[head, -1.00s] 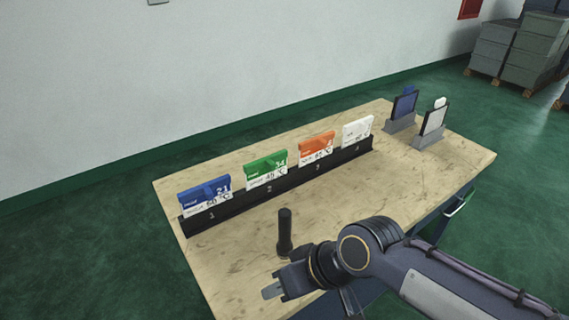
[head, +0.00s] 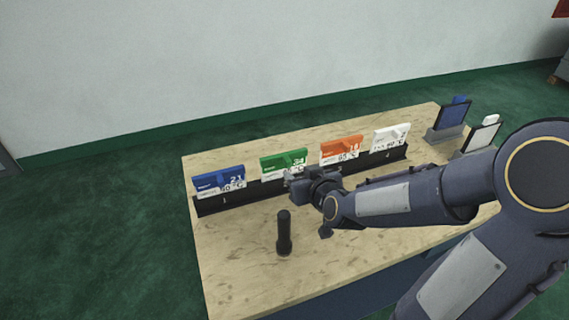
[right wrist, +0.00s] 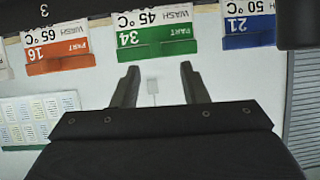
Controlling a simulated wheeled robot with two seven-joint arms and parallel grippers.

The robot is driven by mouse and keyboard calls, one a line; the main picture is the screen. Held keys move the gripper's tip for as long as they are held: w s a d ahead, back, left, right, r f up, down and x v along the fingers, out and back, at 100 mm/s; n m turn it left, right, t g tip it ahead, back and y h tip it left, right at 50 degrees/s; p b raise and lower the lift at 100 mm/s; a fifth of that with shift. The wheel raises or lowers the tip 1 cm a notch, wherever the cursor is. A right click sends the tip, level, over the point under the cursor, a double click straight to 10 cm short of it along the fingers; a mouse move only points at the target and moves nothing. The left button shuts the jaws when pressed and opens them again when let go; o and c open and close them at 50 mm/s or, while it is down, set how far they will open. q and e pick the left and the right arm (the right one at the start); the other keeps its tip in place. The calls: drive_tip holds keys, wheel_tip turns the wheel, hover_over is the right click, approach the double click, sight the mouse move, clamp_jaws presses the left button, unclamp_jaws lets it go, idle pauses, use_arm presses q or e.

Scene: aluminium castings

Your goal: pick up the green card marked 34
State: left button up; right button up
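The green card (head: 280,161) marked 34 stands upright in slot 2 of the black rack (head: 238,199). In the right wrist view, the green card (right wrist: 153,45) appears upside down, with "PART 34" and "WASH 45 °C" readable. My right gripper (head: 291,179) is at the front of the rack by the green card and hides part of its lower right. In the right wrist view its two fingers (right wrist: 159,72) are spread, with nothing between them. The fingertips appear just short of the green card's edge. My left gripper is not in view.
A blue card (head: 219,182) marked 21, an orange card (head: 341,147) and a white card (head: 390,138) stand in the same rack. A dark upright cylinder (head: 284,235) stands on the wooden table (head: 235,275). Two stands (head: 446,122) (head: 480,138) are at the right end.

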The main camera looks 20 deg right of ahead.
sight(289, 164)
drive_tip(key=shift+h, duration=0.3)
drive_tip(key=x, duration=0.4)
drive_tip(key=p+x, duration=0.1)
drive_tip(key=x, duration=0.4)
drive_tip(key=shift+d+r+p, duration=0.15)
drive_tip(key=shift+r+p, duration=0.1)
drive_tip(key=shift+p, duration=0.05)
drive_tip(key=shift+t, duration=0.3)
clamp_jaws()
